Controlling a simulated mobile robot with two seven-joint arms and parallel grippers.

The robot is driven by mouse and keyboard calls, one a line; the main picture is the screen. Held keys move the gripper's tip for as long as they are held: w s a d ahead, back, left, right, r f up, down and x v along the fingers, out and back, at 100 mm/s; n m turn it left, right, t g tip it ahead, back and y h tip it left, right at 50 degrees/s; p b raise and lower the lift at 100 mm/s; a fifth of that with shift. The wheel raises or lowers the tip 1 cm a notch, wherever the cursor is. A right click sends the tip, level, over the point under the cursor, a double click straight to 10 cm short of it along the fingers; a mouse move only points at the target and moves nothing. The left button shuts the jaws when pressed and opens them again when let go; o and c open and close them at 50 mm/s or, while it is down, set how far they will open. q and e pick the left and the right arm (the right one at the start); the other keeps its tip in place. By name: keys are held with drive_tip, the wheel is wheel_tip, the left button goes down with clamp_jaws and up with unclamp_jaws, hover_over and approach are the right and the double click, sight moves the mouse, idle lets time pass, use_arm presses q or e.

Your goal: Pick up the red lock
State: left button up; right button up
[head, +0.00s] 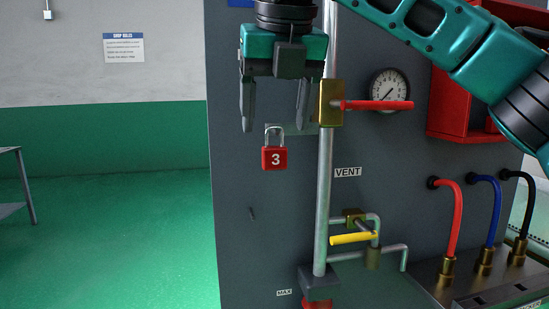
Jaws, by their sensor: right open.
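The red lock (274,158) has a silver shackle and a white number 3 on its body. It hangs upright against the dark grey panel, left of the vertical pipe. My right gripper (275,128) is above it, pointing down, with its fingers spread wide and nothing between them. The fingertips end near the height of the shackle, one to each side of it in the picture. I cannot tell how far the fingers are from the panel. What the shackle hangs on is not clear. My left gripper is not in view.
A vertical pipe (324,200) with a brass valve and red lever (378,105) stands just right of the lock. A gauge (389,90), a red box (462,105), a yellow lever (350,238) and colored hoses are further right. Open green floor (120,230) lies left.

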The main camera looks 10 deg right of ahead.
sight(276, 130)
drive_tip(key=x, duration=0.3)
drive_tip(key=w+x, duration=0.1)
drive_tip(key=x, duration=0.1)
drive_tip(key=shift+s+d+r, duration=0.1)
drive_tip(key=shift+d+r, duration=0.1)
drive_tip(key=shift+d, duration=0.1)
drive_tip(key=shift+f, duration=0.35)
drive_tip(key=c, duration=1.2)
drive_tip(key=shift+o, duration=0.2)
drive_tip(key=shift+r, duration=0.15)
